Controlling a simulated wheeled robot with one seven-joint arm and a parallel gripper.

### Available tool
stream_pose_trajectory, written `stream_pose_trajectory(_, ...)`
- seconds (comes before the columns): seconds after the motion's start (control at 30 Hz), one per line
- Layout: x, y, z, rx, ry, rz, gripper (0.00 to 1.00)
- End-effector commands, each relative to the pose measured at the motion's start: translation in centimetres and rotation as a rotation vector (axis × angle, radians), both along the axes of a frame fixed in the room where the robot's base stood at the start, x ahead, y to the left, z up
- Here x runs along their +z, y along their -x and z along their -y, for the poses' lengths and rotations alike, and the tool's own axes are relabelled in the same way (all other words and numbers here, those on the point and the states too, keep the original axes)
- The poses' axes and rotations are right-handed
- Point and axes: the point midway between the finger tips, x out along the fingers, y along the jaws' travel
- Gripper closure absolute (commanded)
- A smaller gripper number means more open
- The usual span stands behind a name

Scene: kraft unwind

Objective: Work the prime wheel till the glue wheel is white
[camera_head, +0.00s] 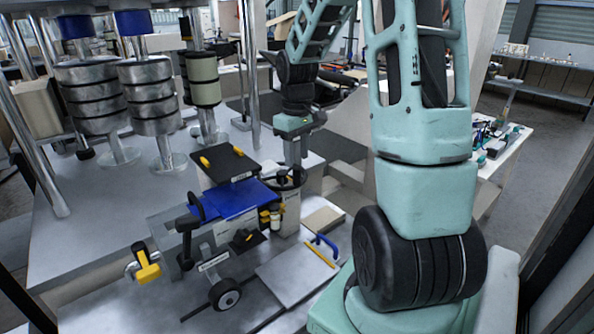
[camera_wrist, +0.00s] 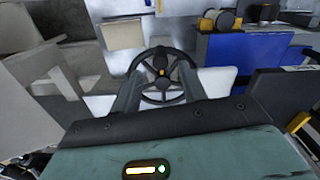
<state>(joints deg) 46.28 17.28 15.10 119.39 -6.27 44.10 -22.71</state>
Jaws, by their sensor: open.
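A black spoked handwheel with a yellow hub, which I take for the prime wheel (camera_wrist: 162,72), lies in the middle of the wrist view. In the head view this handwheel (camera_head: 290,177) is at the right of the blue-topped machine, partly hidden by my gripper. My gripper (camera_head: 295,160) is above it, fingers pointing down. In the wrist view my gripper (camera_wrist: 162,80) is open, with one finger at each side of the rim; contact cannot be told. A small dark-rimmed wheel with a pale hub, possibly the glue wheel (camera_head: 225,294), is low at the machine's front.
A blue plate (camera_head: 238,200) and a raised black panel (camera_head: 229,166) are left of the gripper. Yellow-and-black fittings (camera_head: 270,217) sit just below the handwheel. Tall metal rollers (camera_head: 151,95) stand at the back left. A flat pale board (camera_head: 296,272) lies in front.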

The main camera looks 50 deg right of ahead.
Motion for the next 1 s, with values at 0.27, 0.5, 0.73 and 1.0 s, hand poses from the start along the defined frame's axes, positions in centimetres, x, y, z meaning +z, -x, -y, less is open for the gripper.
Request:
stream_pose_trajectory(0.27,-4.7,0.1,-0.1,0.001,-0.002,-0.004,0.58)
stream_pose_trajectory(0.5,-6.1,0.0,0.0,0.002,0.0,0.0,0.58)
stream_pose_trajectory(0.73,-6.1,0.0,0.0,0.001,0.0,0.0,0.58)
stream_pose_trajectory(1.0,-6.1,0.0,0.0,0.001,0.001,0.0,1.0)
